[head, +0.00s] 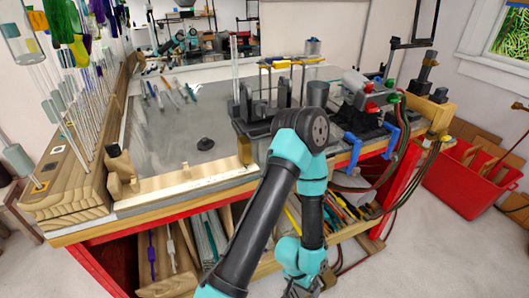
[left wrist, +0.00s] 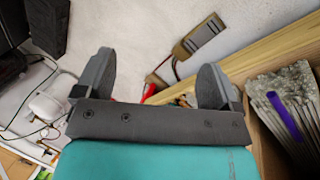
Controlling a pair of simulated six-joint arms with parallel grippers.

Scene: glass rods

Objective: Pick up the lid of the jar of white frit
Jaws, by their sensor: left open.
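I cannot make out a jar of white frit or its lid in either view. One teal and black arm, which looks like my left, rises from the bottom of the head view and bends down over the bench front. Its gripper is at the bottom edge there, too unclear to read. In the left wrist view my left gripper (left wrist: 155,78) is open, its two grey fingers wide apart with nothing between them. My right gripper is in neither view.
A small dark round object (head: 205,144) lies on the grey bench top (head: 175,125). Loose rods (head: 168,88) lie farther back. A torch rig (head: 365,95) with blue clamps stands right. Upright rods in a wooden rack (head: 65,175) line the left. A red bin (head: 460,178) is on the floor.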

